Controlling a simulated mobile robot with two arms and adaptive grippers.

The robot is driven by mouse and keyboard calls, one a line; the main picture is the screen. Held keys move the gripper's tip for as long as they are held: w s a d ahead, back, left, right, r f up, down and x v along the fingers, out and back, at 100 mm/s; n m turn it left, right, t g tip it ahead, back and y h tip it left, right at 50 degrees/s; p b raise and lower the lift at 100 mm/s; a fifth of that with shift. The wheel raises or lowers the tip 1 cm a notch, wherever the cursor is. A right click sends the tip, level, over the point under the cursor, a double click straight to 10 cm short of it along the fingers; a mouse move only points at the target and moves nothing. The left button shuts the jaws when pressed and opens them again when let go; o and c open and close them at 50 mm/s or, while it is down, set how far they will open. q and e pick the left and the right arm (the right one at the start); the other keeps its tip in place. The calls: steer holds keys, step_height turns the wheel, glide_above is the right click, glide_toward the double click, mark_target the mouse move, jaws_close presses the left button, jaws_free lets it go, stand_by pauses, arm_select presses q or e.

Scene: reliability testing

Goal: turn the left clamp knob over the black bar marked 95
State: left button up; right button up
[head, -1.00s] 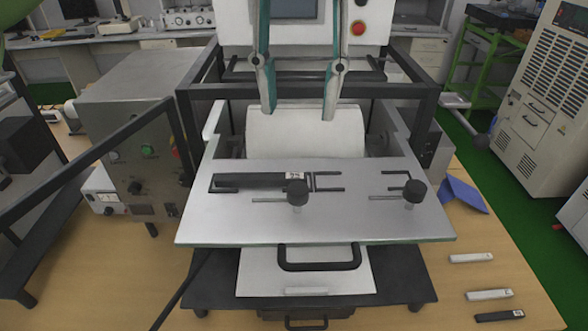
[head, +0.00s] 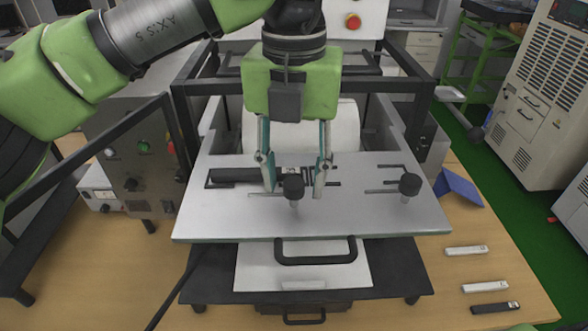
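The left clamp knob (head: 293,187) is a black round knob on a short post, standing on the light metal plate (head: 330,222). The black bar (head: 232,176) lies flat in its slot behind and left of the knob. My gripper covers its right end, so its mark cannot be read now. My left gripper (head: 294,190) points down with one finger on each side of the left knob. Its fingers are spread, with a visible gap to the knob on both sides. The right clamp knob (head: 410,184) stands free on the plate. My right gripper is not in view.
A black handle (head: 316,258) sticks out at the plate's front edge. Several small bars, including a black one (head: 495,308), lie on the table at the right, near a blue object (head: 458,187).

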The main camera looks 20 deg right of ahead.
arm_select(q)
jaws_close()
steer(key=shift+m, duration=0.3)
steer(key=m, duration=0.3)
steer(key=shift+m+b, duration=0.3)
steer(key=shift+b, duration=0.1)
steer(key=m, duration=0.4)
steer(key=shift+m, duration=0.3)
steer(key=m, duration=0.4)
steer(key=shift+m+p, duration=0.35)
steer(key=shift+m, duration=2.15)
